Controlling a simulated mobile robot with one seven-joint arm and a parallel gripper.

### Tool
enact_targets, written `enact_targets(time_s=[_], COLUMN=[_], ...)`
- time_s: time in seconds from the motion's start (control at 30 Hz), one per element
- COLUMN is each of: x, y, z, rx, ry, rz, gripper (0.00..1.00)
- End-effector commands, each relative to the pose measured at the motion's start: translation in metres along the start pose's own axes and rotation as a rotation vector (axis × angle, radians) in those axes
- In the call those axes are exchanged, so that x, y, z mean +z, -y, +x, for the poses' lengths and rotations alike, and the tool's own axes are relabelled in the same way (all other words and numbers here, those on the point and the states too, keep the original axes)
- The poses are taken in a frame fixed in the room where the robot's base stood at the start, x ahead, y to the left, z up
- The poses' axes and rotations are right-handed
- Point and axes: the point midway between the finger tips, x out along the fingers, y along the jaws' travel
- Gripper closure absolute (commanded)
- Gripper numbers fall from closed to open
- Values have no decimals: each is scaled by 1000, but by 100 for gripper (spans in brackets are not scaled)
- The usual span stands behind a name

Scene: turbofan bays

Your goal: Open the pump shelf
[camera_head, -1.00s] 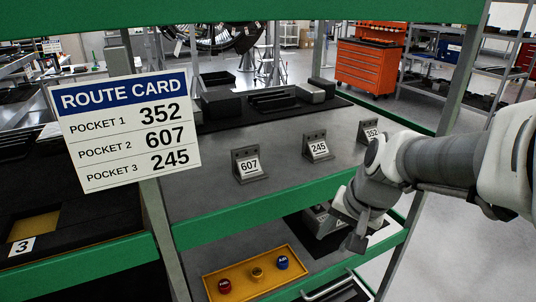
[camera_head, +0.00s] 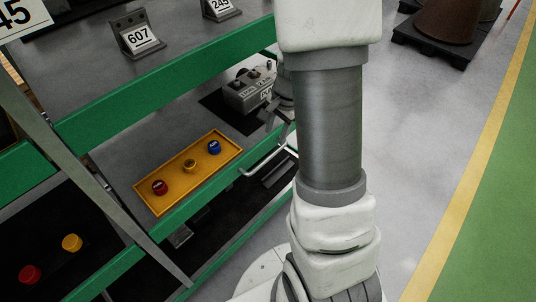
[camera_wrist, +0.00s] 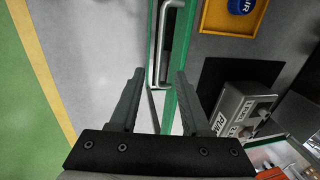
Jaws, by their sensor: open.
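A silver bar handle (camera_head: 262,160) is on the front of the lower shelf, below the green edge rail. In the wrist view the handle (camera_wrist: 154,45) lies ahead of the fingertips, apart from them, running roughly in line with the gap. My gripper (camera_wrist: 160,78) is open and empty, with the green rail beyond and between its fingers. In the head view my arm hides most of the gripper. A grey box with a partly readable label like "PUMP" (camera_head: 248,92) sits on a dark mat behind the rail; the box (camera_wrist: 242,112) is right of the fingers in the wrist view.
A yellow tray (camera_head: 184,192) with red, yellow and blue caps lies on the same shelf. A slanted grey post (camera_head: 90,185) is at the left. Open floor (camera_head: 415,130) lies right of the shelving.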

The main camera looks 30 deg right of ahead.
Motion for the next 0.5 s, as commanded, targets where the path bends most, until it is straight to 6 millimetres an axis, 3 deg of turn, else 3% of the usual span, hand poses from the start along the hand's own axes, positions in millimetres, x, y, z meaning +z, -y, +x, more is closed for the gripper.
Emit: enact_targets(time_s=[0.03, 0.2, 0.5], x=[0, 0, 0], y=[-2, -2, -1], z=[17, 55, 107], rx=[3, 2, 1], ry=[1, 1, 0], rz=[2, 1, -1], gripper=[53, 53, 53])
